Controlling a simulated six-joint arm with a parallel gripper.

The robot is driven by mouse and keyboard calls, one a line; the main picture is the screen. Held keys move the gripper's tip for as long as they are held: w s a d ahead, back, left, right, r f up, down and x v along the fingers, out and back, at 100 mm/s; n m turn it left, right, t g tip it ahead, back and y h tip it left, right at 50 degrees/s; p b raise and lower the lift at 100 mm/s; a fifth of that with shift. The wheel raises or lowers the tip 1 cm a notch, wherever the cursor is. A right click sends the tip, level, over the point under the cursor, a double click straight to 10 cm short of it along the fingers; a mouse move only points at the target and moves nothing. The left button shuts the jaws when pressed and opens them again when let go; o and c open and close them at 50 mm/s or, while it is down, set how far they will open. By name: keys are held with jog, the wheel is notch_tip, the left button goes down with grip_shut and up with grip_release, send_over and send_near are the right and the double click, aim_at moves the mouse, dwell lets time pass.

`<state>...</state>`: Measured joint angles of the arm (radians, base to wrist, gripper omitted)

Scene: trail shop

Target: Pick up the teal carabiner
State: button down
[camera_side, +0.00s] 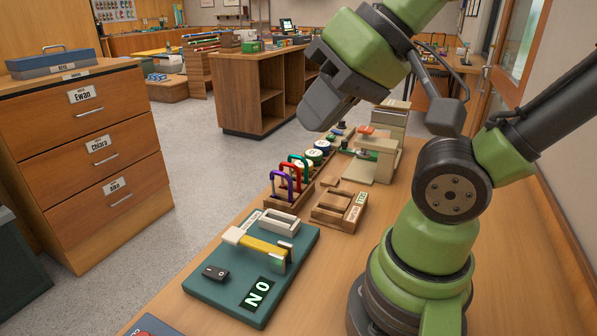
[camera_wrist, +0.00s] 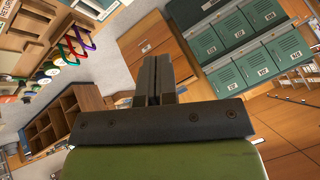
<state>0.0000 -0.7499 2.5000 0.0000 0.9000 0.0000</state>
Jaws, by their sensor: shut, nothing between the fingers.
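Three upright carabiner loops stand in a wooden rack (camera_side: 277,199) on the bench in the side view: a purple one (camera_side: 274,183), a red one (camera_side: 283,172) and a green-teal one (camera_side: 306,165) at the far end. The loops also show small in the upper left of the wrist view, with the purple one (camera_wrist: 84,38) clearest. My gripper (camera_side: 318,118) is raised above and beyond the rack in the side view, apart from the carabiners. In the wrist view its fingers (camera_wrist: 157,75) are together, with nothing between them.
A green board (camera_side: 210,290) with a yellow-strapped fixture, a black switch and a "NO" sign lies nearer the camera. A wooden tray (camera_side: 335,212) sits right of the rack. A beige stand (camera_side: 385,150) and round-topped items (camera_side: 314,156) are behind. Drawers (camera_side: 90,150) stand across open floor.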

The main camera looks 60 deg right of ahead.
jog(key=c, duration=1.1)
grip_release()
